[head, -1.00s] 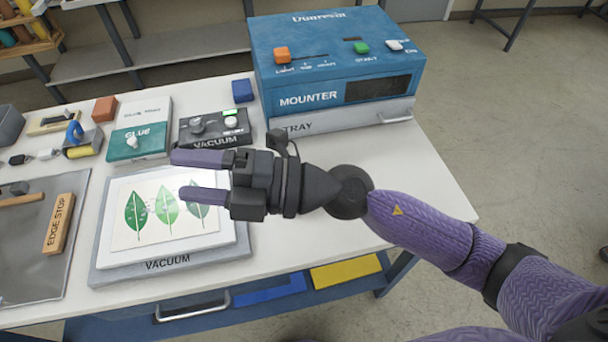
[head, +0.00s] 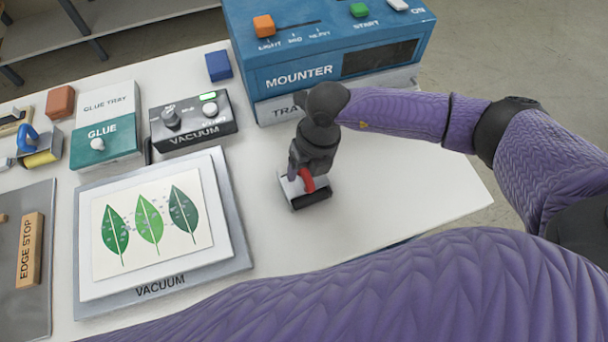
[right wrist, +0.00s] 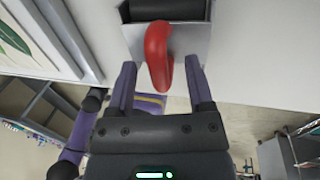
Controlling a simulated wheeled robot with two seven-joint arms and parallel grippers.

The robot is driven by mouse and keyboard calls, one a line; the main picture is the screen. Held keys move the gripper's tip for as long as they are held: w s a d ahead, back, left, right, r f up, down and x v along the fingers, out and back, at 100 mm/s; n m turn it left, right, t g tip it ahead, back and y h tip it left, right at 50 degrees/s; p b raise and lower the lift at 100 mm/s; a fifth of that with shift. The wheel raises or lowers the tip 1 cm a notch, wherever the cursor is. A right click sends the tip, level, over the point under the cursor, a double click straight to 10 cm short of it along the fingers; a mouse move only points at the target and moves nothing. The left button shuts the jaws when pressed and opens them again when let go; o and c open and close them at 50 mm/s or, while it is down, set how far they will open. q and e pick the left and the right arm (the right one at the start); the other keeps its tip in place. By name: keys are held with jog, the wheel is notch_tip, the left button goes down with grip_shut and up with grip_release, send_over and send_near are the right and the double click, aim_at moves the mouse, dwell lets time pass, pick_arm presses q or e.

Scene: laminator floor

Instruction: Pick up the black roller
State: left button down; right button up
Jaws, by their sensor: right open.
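The black roller (head: 311,200) has a red handle (head: 308,181) and rests in a small light metal holder (head: 289,187) on the white table, right of the vacuum board. In the right wrist view the black roller (right wrist: 166,10) is at the top edge, with its red handle (right wrist: 159,48) pointing toward me. My right gripper (head: 302,176) is directly over the holder, pointing down. In the right wrist view its open fingers (right wrist: 160,72) stand on either side of the red handle, with gaps at both sides. My left gripper is not in view.
The blue mounter (head: 300,68) and its tray (head: 275,110) stand close behind the holder. The vacuum board (head: 238,235) with the leaf print (head: 150,222) lies to the left. The vacuum control box (head: 205,133) is behind it. The table right of the holder is bare.

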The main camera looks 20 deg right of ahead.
jog(key=shift+a+f, duration=0.15)
jog(key=shift+f, duration=0.6)
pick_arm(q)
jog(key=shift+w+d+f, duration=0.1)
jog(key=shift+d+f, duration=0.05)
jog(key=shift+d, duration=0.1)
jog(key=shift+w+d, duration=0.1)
pick_arm(e)
jog(key=shift+c, duration=0.3)
grip_shut()
jog(key=shift+r, duration=0.1)
